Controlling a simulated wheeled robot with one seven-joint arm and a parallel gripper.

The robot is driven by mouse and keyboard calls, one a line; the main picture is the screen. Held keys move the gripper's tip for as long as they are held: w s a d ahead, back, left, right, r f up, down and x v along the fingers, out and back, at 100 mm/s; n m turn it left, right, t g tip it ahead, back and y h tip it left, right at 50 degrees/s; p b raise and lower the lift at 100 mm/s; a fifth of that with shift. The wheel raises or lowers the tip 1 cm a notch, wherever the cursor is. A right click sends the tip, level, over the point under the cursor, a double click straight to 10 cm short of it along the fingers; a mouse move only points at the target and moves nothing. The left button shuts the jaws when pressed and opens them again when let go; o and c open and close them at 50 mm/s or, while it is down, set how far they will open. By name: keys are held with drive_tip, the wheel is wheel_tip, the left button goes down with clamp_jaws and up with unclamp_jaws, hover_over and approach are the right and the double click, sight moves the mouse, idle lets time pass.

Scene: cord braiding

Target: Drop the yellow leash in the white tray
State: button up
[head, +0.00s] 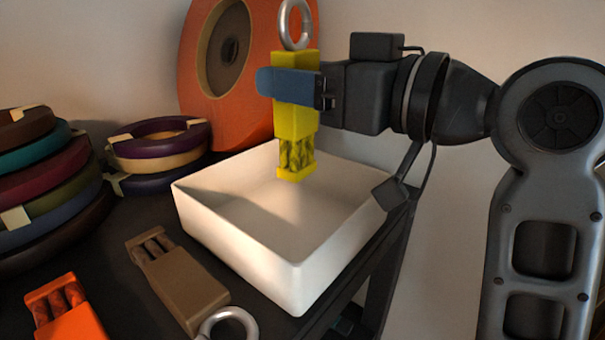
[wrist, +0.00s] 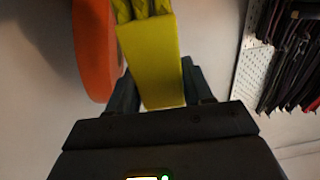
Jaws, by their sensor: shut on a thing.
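The yellow leash (head: 296,122) hangs upright in my gripper (head: 292,85), with a metal ring at its top and its braided end pointing down. My gripper is shut on it, with a blue finger across its upper part. The leash is over the white tray (head: 300,270), its lower end seen against the tray's back part; I cannot tell how high above the floor it is. The visible tray floor is bare. In the wrist view the yellow leash (wrist: 152,62) sits between the dark fingers of my gripper (wrist: 160,90).
A brown leash (head: 178,285) with a metal ring and an orange leash (head: 66,312) lie on the dark table left of the tray. Stacked coils (head: 45,190) and a smaller stack (head: 160,160) stand at the left. A big orange spool (head: 200,60) stands behind the tray.

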sight(308, 141)
wheel_tip(308, 141, down, 6)
drive_tip(key=b, duration=0.5)
drive_tip(key=shift+d+f, duration=0.1)
drive_tip(key=shift+f, duration=0.15)
drive_tip(key=o, duration=1.2)
drive_tip(key=shift+s, duration=0.1)
drive_tip(key=b+v, duration=0.1)
drive_tip(key=v, duration=0.6)
drive_tip(key=shift+s+d, duration=0.2)
drive_tip(key=shift+d, duration=0.2)
